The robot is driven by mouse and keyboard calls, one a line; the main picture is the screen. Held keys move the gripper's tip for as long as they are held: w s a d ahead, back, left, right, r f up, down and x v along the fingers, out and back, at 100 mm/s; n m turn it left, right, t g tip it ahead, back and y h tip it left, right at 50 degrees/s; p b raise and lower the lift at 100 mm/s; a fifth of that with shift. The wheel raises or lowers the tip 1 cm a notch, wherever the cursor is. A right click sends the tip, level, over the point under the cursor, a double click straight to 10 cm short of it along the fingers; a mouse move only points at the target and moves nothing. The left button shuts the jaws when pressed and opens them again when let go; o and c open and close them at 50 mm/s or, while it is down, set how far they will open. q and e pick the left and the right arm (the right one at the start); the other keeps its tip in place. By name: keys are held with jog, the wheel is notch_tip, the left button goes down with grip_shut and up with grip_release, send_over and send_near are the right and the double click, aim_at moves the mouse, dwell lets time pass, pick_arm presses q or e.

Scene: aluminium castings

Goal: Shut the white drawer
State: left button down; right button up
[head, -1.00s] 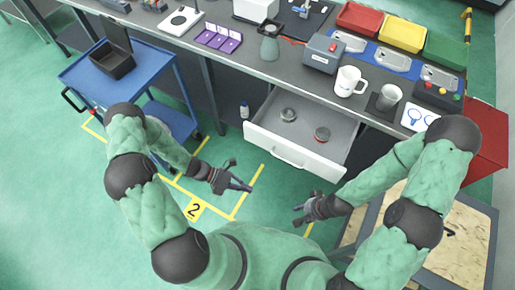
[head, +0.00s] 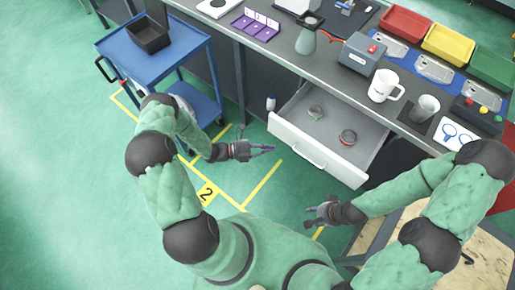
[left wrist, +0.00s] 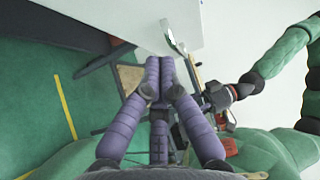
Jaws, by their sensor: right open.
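The white drawer (head: 305,153) stands pulled out from under the grey workbench, with a handle on its front.
The workbench (head: 335,78) carries a mug (head: 384,86), a grey boxed device (head: 362,54) and coloured bins (head: 448,43). A blue cart (head: 180,50) with a black bin stands at left. A small bottle (head: 270,103) stands beside the drawer. Green floor in front is clear.

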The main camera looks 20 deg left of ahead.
pick_arm(q)
jog(key=shift+w+d+b, duration=0.2)
jog(key=shift+w+d, duration=0.25)
jog(key=shift+w, duration=0.35)
jog(key=shift+w+d+b, duration=0.25)
jog(key=shift+w+d, duration=0.25)
jog(key=shift+w, duration=0.35)
jog(key=shift+w+d+b, duration=0.2)
jog(key=shift+w+d, duration=0.25)
jog(key=shift+w, duration=0.35)
pick_arm(e)
jog(key=shift+f, duration=0.75)
